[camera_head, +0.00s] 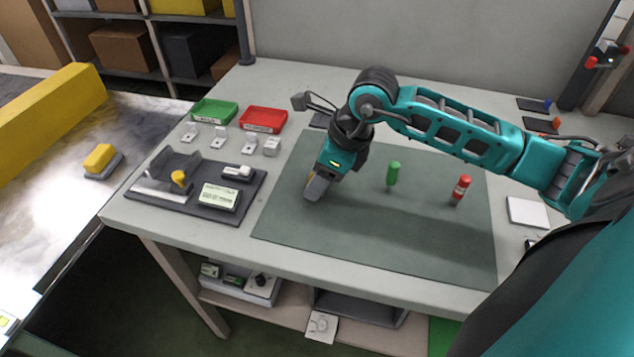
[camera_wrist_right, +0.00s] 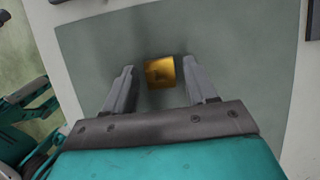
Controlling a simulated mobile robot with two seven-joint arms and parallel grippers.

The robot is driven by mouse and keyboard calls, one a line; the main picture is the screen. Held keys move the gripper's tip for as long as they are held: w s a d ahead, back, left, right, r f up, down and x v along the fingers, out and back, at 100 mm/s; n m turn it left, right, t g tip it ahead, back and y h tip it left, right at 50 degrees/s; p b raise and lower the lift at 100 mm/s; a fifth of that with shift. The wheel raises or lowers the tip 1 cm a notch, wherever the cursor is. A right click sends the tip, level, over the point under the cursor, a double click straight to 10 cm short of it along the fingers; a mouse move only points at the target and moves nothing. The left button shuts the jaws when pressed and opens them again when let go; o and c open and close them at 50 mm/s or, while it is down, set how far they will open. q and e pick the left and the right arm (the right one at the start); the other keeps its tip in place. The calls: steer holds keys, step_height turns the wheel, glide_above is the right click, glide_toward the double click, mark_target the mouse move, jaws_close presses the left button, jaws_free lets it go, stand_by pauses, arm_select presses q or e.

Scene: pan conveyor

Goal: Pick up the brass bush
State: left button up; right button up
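The brass bush (camera_wrist_right: 160,73) is a small gold-coloured piece in the right wrist view. It lies over the green mat, between the two fingers of my right gripper (camera_wrist_right: 159,68). A narrow gap shows on each side of it, so the fingers are open and not clamped on it. In the head view my right gripper (camera_head: 314,191) points down low over the left part of the mat (camera_head: 410,245). Only a small yellowish sliver shows beside its fingers there; the bush is mostly hidden. My left gripper is not in view.
A green-handled tool (camera_head: 393,173) and a red-handled tool (camera_head: 461,187) stand on the mat to the right. A dark fixture tray (camera_head: 150,203), a green bin (camera_head: 214,111) and a red bin (camera_head: 263,119) are left. The front of the mat is clear.

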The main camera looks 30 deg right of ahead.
jaws_close()
stand_by(0.3)
steer(key=shift+r, duration=0.1)
step_height(320, 180, up, 20)
steer(key=p, duration=0.2)
stand_by(0.4)
